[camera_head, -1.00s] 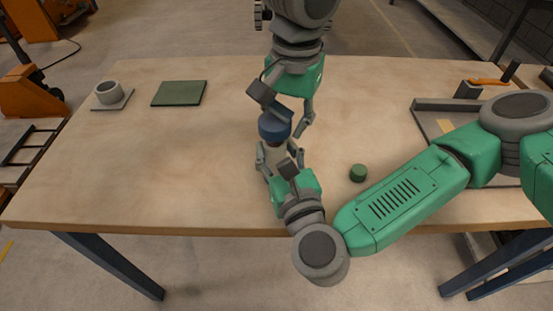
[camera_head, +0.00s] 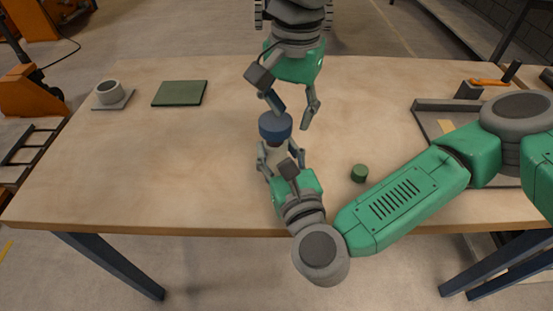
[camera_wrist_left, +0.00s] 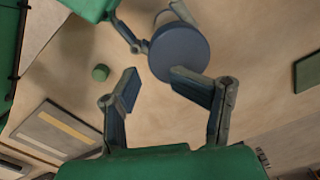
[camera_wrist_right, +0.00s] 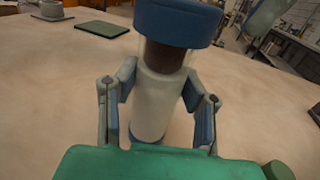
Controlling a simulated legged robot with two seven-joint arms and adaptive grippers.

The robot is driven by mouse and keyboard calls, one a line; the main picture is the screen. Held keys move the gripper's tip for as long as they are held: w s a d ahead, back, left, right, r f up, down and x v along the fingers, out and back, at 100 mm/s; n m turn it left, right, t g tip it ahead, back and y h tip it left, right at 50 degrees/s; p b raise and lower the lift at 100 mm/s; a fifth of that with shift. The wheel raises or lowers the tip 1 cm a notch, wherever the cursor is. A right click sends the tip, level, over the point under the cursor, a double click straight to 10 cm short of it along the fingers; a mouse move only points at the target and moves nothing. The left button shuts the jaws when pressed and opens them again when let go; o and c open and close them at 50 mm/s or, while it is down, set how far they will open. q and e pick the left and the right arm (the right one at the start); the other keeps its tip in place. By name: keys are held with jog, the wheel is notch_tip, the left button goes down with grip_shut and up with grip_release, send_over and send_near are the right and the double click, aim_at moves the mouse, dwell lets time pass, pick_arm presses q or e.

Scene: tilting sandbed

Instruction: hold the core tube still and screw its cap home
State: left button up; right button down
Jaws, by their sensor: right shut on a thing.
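The core tube (camera_wrist_right: 151,100) is pale, with a dark band near its top, and stands upright in the right wrist view. Its blue cap (camera_head: 275,126) sits on top and also shows in the left wrist view (camera_wrist_left: 179,54). My right gripper (camera_head: 281,158) is shut on the tube, one finger on each side below the cap. My left gripper (camera_head: 293,116) is open and empty, above and beside the cap. In the left wrist view its fingers (camera_wrist_left: 152,88) are spread apart, and one fingertip overlaps the cap's edge; I cannot tell whether they touch.
A small green cylinder (camera_head: 359,173) stands on the table (camera_head: 130,170) to the right of the tube. A grey cup-like ring on a plate (camera_head: 108,93) and a green mat (camera_head: 180,93) lie at the back left. A grey tray (camera_head: 425,125) is at the right, partly behind my arm.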

pick_arm(q)
notch_tip(320, 180, up, 6)
jog(key=shift+r, duration=0.1)
dwell(0.4)
pick_arm(e)
jog(key=c, duration=0.9)
grip_release()
jog(key=v, duration=1.1)
jog(key=shift+f, duration=0.15)
jog(key=shift+s+d, duration=0.2)
jog(key=shift+s, duration=0.25)
